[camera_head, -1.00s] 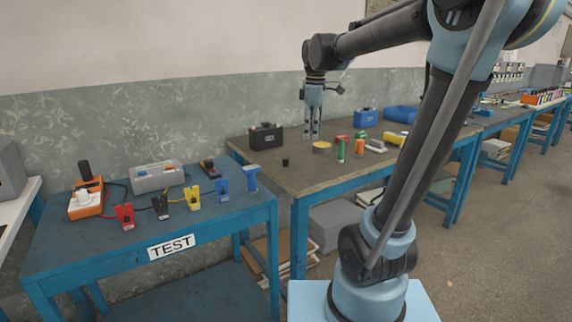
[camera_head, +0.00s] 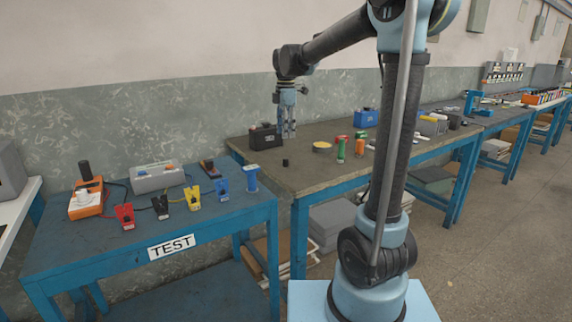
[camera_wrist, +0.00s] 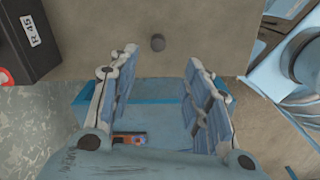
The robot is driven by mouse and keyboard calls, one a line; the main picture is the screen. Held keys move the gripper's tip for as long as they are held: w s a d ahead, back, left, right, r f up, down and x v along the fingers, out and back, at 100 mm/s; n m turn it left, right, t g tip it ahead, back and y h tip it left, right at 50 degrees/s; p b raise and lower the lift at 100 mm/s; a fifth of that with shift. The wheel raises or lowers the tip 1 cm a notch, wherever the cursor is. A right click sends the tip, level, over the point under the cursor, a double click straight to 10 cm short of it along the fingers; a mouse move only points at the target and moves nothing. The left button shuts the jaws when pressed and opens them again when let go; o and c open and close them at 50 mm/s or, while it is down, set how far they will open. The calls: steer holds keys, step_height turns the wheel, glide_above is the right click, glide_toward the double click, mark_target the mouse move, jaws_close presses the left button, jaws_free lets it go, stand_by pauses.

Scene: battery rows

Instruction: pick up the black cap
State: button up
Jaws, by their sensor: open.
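The black cap (camera_head: 285,162) is a small dark cylinder standing near the front left of the brown workbench (camera_head: 300,182). My gripper (camera_head: 287,132) hangs fingers down above the bench, behind the cap in the head view. In the wrist view my gripper (camera_wrist: 160,62) is open, with nothing between its fingers. The cap is apart from the fingers.
A black battery (camera_head: 265,137) stands left of my gripper; it also shows in the wrist view (camera_wrist: 35,40). A yellow-topped bowl (camera_head: 322,147) and green cylinders (camera_head: 341,150) stand to the right. The blue TEST table (camera_head: 225,215) is at the left. Bench around the cap is clear.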

glide_above(286, 158)
steer(key=f, duration=0.5)
steer(key=shift+s+f, duration=0.2)
steer(key=shift+f, duration=0.2)
steer(key=f, duration=0.3)
steer(key=shift+w+a+f, duration=0.1)
steer(key=shift+w+f, duration=0.15)
steer(key=shift+f, duration=0.85)
steer(key=c, duration=0.8)
